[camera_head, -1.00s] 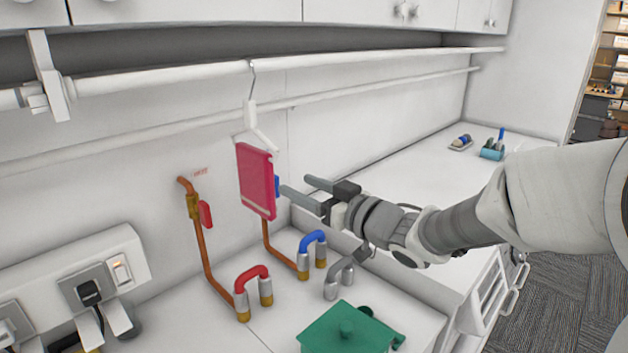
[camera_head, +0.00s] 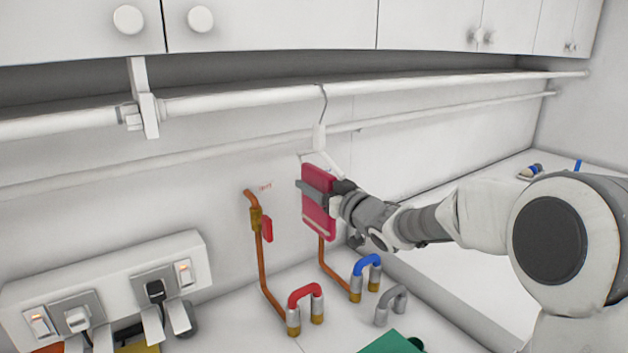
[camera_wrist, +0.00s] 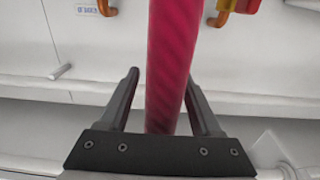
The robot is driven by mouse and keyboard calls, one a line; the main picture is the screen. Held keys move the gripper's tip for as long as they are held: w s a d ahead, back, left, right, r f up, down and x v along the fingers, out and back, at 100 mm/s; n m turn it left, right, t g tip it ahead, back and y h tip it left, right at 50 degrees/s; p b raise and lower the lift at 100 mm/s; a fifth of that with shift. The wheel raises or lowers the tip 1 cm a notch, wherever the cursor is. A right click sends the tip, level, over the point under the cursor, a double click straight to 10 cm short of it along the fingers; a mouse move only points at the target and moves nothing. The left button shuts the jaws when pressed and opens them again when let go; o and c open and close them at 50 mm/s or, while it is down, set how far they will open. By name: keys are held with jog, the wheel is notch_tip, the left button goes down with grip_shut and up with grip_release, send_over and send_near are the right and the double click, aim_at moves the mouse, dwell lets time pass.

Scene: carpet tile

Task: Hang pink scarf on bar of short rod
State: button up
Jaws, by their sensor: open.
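The pink scarf (camera_head: 319,221) hangs folded from a white hanger (camera_head: 320,137), whose hook goes over the thick upper bar (camera_head: 240,99). A thinner lower bar (camera_head: 235,149) runs along the wall behind. I cannot tell which is the short rod. My gripper (camera_head: 314,190) is at the scarf's upper half, one finger crossing its front. In the wrist view the scarf (camera_wrist: 168,65) shows edge-on as a pink strip between the two fingers of my gripper (camera_wrist: 162,80). The fingers are open, with visible gaps on both sides. The far finger is hidden in the head view.
A copper pipe with a red valve handle (camera_head: 267,230) stands left of the scarf. Red (camera_head: 305,293), blue (camera_head: 367,264) and grey handles (camera_head: 397,297) rise from the counter below. A socket box (camera_head: 120,285) is at lower left. Wall cabinets (camera_head: 270,25) overhang the bars.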

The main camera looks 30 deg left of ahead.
jog(key=shift+w+a, duration=0.2)
jog(key=shift+a, duration=0.2)
grip_shut()
jog(key=shift+r, duration=0.1)
